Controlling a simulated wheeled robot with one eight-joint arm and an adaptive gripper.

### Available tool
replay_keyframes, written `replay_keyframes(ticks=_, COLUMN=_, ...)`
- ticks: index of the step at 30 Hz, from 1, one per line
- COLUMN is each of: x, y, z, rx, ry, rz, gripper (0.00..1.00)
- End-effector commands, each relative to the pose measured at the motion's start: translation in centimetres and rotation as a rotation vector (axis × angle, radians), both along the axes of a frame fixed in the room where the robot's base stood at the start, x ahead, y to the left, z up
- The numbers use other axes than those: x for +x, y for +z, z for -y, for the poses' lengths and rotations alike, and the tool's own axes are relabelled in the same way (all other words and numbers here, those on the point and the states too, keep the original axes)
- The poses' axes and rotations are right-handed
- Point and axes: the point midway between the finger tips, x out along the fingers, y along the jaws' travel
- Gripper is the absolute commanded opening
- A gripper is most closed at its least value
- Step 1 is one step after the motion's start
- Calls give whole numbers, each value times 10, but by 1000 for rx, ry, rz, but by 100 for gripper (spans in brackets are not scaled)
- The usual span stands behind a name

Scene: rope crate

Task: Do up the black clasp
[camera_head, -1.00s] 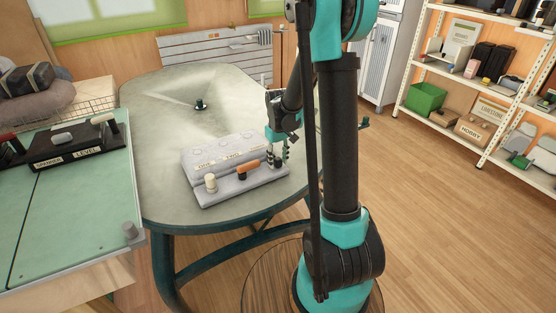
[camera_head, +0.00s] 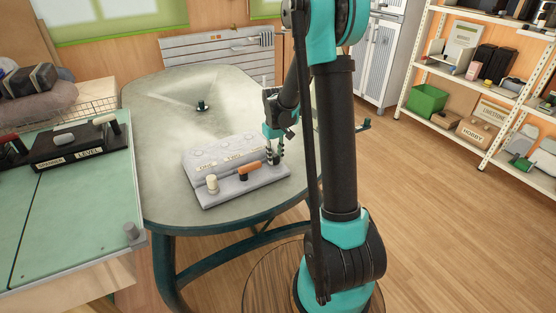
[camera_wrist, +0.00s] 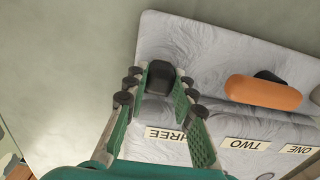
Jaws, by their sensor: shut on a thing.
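A grey block (camera_wrist: 205,45) with a row of clasps and labels ONE, TWO and THREE lies in the wrist view, and on the round table in the head view (camera_head: 215,196). The black clasp (camera_wrist: 160,76) is by the label THREE. My gripper (camera_wrist: 161,80) has its green fingers on both sides of the clasp's black end and is shut on it. In the head view my gripper (camera_head: 273,158) is at the block's right end, and its fingers largely hide the black clasp. Whether the clasp is fully down cannot be told.
The orange clasp (camera_wrist: 263,92) sits beside the black one. The cream clasp (camera_head: 212,184) stands at the block's left end. A small dark fitting (camera_head: 201,105) stands farther back on the table (camera_head: 160,140). A green-topped bench (camera_head: 70,210) is at the left.

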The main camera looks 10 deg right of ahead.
Motion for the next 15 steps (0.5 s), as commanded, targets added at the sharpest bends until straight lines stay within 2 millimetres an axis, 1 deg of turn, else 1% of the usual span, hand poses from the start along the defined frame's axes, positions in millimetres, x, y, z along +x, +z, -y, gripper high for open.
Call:
replay_keyframes(ticks=5, x=2, y=0, z=-1, rx=2, ry=-1, rz=6, gripper=0)
replay_keyframes(ticks=6, x=2, y=0, z=-1, rx=2, ry=-1, rz=6, gripper=27)
replay_keyframes(ticks=11, x=1, y=0, z=-1, rx=2, ry=-1, rz=5, gripper=47)
replay_keyframes(ticks=15, x=1, y=0, z=-1, rx=1, ry=-1, rz=4, gripper=47)
